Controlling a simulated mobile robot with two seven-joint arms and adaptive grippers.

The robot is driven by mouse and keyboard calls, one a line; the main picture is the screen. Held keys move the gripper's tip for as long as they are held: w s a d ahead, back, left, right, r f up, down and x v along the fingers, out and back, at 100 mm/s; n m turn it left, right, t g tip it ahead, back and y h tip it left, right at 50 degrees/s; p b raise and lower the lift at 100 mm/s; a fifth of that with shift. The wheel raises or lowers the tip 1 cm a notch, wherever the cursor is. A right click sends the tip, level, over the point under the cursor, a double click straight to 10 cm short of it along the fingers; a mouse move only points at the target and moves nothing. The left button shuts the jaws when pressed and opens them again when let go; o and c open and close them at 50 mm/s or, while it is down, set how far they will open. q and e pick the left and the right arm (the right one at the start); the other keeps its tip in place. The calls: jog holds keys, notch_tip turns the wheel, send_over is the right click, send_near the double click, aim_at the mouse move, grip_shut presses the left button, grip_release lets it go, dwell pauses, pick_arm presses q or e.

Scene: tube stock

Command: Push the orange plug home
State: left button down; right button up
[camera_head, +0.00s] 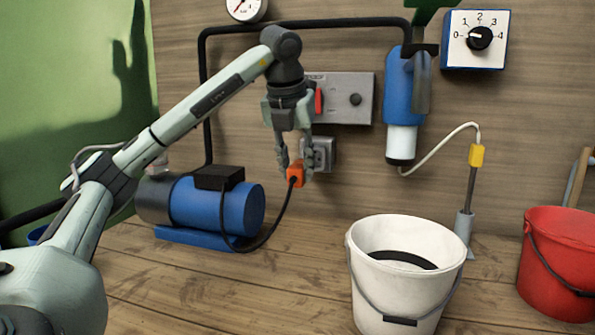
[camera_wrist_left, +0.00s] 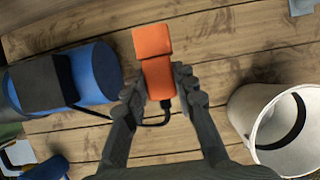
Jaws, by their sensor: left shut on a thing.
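The orange plug (camera_head: 296,175) is between the fingers of my left gripper (camera_head: 296,165), which is shut on it. It also shows in the left wrist view (camera_wrist_left: 155,62), with a finger on each side and its black cable running from its lower end. In the head view the cable curves down to the blue motor (camera_head: 215,205). A grey wall socket (camera_head: 324,152) is just right of and behind the gripper, partly hidden by it. I cannot tell whether the plug touches the socket. My right gripper is not in view.
A white bucket (camera_head: 362,240) stands on the wooden table right of the gripper, and a red bucket (camera_head: 560,255) at the far right. Above the socket is a grey box with a red lever (camera_head: 345,98). A blue cylinder (camera_head: 398,85) hangs on the wall.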

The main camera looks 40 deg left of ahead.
pick_arm(q)
jog(key=shift+w+a+r, duration=0.1)
jog(key=shift+w+r, duration=0.05)
jog(key=shift+w, duration=0.3)
jog(key=shift+w+a+r+p, duration=0.1)
jog(key=shift+w+a+p, duration=0.2)
jog(key=shift+w, duration=0.2)
jog(key=shift+w+a+p, duration=0.2)
jog(key=shift+w, duration=0.25)
jog(key=shift+w+a+p, duration=0.15)
jog(key=shift+w+a, duration=0.05)
jog(key=shift+w, duration=0.25)
jog(key=shift+w+a, duration=0.3)
jog(key=shift+w, duration=0.15)
jog(key=shift+w+a, duration=0.15)
jog(key=shift+w, duration=0.15)
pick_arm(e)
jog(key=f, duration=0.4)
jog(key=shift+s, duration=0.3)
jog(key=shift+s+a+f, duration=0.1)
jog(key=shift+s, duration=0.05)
pick_arm(q)
jog(key=shift+p, duration=0.5)
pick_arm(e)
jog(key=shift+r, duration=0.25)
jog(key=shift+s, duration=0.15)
